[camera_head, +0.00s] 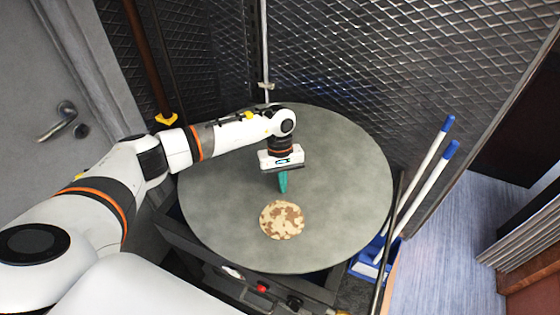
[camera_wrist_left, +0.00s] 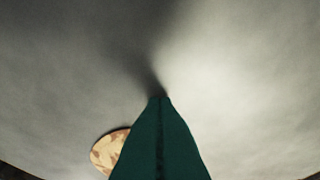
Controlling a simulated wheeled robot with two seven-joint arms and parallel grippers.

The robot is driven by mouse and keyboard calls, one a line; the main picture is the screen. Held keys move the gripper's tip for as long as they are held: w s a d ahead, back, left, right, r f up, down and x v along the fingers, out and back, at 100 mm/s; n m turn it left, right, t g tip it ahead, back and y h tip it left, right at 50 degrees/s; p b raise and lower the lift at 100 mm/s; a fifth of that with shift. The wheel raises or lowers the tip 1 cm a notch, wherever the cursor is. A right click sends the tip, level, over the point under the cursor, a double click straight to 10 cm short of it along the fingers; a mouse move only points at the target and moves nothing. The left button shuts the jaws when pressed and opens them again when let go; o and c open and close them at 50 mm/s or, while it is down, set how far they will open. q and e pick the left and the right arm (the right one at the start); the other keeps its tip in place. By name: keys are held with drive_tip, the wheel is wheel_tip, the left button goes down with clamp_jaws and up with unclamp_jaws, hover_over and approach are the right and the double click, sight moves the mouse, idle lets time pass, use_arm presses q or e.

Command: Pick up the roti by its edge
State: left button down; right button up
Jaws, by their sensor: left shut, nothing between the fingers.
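The roti (camera_head: 282,220) is a round, pale flatbread with brown patches. It lies flat on the round grey table top (camera_head: 345,185), near its front in the head view. My left gripper (camera_head: 283,190) has green fingers that point down behind the roti's far edge. The fingers are shut with nothing between them and appear apart from the roti. In the left wrist view the shut green fingers (camera_wrist_left: 160,100) fill the lower middle. Part of the roti (camera_wrist_left: 107,150) shows to their left, and the rest is hidden behind them. My right gripper is in neither view.
A metal mesh wall (camera_head: 340,50) stands behind the table. Two white poles with blue ends (camera_head: 425,175) lean at the right of the table, by a blue container (camera_head: 372,258). A grey door (camera_head: 45,90) is at the left. The table top around the roti is clear.

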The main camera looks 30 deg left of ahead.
sight(297, 235)
use_arm(q)
drive_tip(key=shift+s+d+r, duration=0.2)
drive_tip(key=shift+s+d, duration=0.4)
drive_tip(key=shift+f, duration=0.15)
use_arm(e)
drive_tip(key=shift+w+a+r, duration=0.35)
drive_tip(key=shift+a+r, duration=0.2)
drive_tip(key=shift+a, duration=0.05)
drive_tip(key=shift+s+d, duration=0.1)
use_arm(q)
drive_tip(key=s+d, duration=0.4)
drive_tip(key=s+d+b, duration=0.1)
drive_tip(key=s+d, duration=0.3)
drive_tip(key=s, duration=0.1)
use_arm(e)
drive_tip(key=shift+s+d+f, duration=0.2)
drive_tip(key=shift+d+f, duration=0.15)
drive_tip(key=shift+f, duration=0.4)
use_arm(q)
drive_tip(key=shift+a, duration=0.1)
